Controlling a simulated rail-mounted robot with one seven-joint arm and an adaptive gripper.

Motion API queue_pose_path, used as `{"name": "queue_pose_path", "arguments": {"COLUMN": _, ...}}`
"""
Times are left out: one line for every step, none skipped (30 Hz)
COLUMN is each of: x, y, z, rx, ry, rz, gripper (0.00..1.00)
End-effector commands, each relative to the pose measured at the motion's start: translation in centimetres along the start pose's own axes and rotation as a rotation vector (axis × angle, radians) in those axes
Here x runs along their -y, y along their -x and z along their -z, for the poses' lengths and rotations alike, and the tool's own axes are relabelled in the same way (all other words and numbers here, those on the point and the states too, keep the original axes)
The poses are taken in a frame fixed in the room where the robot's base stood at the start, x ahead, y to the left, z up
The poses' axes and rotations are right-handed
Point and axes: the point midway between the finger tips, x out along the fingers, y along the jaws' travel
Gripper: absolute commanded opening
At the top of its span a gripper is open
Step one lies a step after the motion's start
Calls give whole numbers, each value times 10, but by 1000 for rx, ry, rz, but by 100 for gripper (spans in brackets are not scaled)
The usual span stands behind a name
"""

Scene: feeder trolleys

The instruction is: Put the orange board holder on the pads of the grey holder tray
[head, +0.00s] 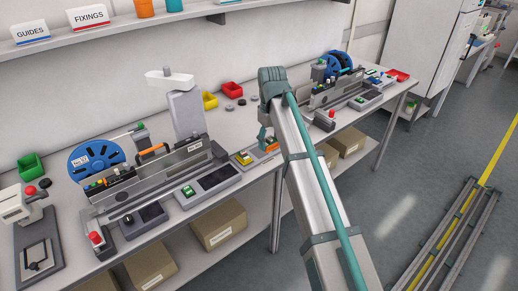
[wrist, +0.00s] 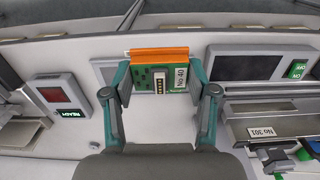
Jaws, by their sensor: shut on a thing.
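The orange board holder (wrist: 158,54) carries a green circuit board (wrist: 150,78) labelled "No 40". In the wrist view my gripper (wrist: 160,88) has its teal fingers on both sides of the holder, shut on it. In the head view the orange holder (head: 270,144) shows beside my gripper (head: 265,138), at the table's front edge, partly hidden by my arm. A light grey plate (wrist: 104,68) shows just left of the holder in the wrist view and may be the grey holder tray; its pads are hidden. I cannot tell whether the holder touches it.
A panel marked "READY" (wrist: 62,94) lies left of the holder, and a dark-screened panel (wrist: 245,67) lies right. A feeder trolley with a blue reel (head: 96,158) stands left on the table, another with a blue reel (head: 336,66) at the far right. Red knobs (head: 95,238) stick up nearby.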

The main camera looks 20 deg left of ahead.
Motion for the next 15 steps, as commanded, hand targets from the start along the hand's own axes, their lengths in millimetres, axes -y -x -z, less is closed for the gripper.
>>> {"name": "queue_pose_path", "arguments": {"x": -5, "y": -2, "z": 13, "rx": 2, "ry": 0, "rz": 1, "gripper": 22}}
{"name": "queue_pose_path", "arguments": {"x": -8, "y": -4, "z": 19, "rx": 2, "ry": 0, "rz": 1, "gripper": 22}}
{"name": "queue_pose_path", "arguments": {"x": -11, "y": -8, "z": 28, "rx": 2, "ry": 0, "rz": 1, "gripper": 22}}
{"name": "queue_pose_path", "arguments": {"x": -13, "y": -11, "z": 34, "rx": 3, "ry": 0, "rz": 1, "gripper": 22}}
{"name": "queue_pose_path", "arguments": {"x": -16, "y": -14, "z": 41, "rx": 3, "ry": -1, "rz": 1, "gripper": 22}}
{"name": "queue_pose_path", "arguments": {"x": -19, "y": -18, "z": 49, "rx": 2, "ry": -1, "rz": 1, "gripper": 22}}
{"name": "queue_pose_path", "arguments": {"x": -21, "y": -21, "z": 56, "rx": 2, "ry": -1, "rz": 1, "gripper": 22}}
{"name": "queue_pose_path", "arguments": {"x": -23, "y": -24, "z": 62, "rx": 2, "ry": -1, "rz": 1, "gripper": 22}}
{"name": "queue_pose_path", "arguments": {"x": -26, "y": -28, "z": 70, "rx": 2, "ry": -1, "rz": 1, "gripper": 22}}
{"name": "queue_pose_path", "arguments": {"x": -29, "y": -31, "z": 76, "rx": 2, "ry": -1, "rz": 1, "gripper": 22}}
{"name": "queue_pose_path", "arguments": {"x": -30, "y": -39, "z": 78, "rx": 3, "ry": -1, "rz": 1, "gripper": 22}}
{"name": "queue_pose_path", "arguments": {"x": -31, "y": -46, "z": 83, "rx": 3, "ry": -1, "rz": 2, "gripper": 22}}
{"name": "queue_pose_path", "arguments": {"x": -32, "y": -51, "z": 87, "rx": 3, "ry": -1, "rz": 1, "gripper": 22}}
{"name": "queue_pose_path", "arguments": {"x": -34, "y": -56, "z": 90, "rx": 2, "ry": -1, "rz": 1, "gripper": 22}}
{"name": "queue_pose_path", "arguments": {"x": -36, "y": -62, "z": 94, "rx": 2, "ry": -2, "rz": 1, "gripper": 22}}
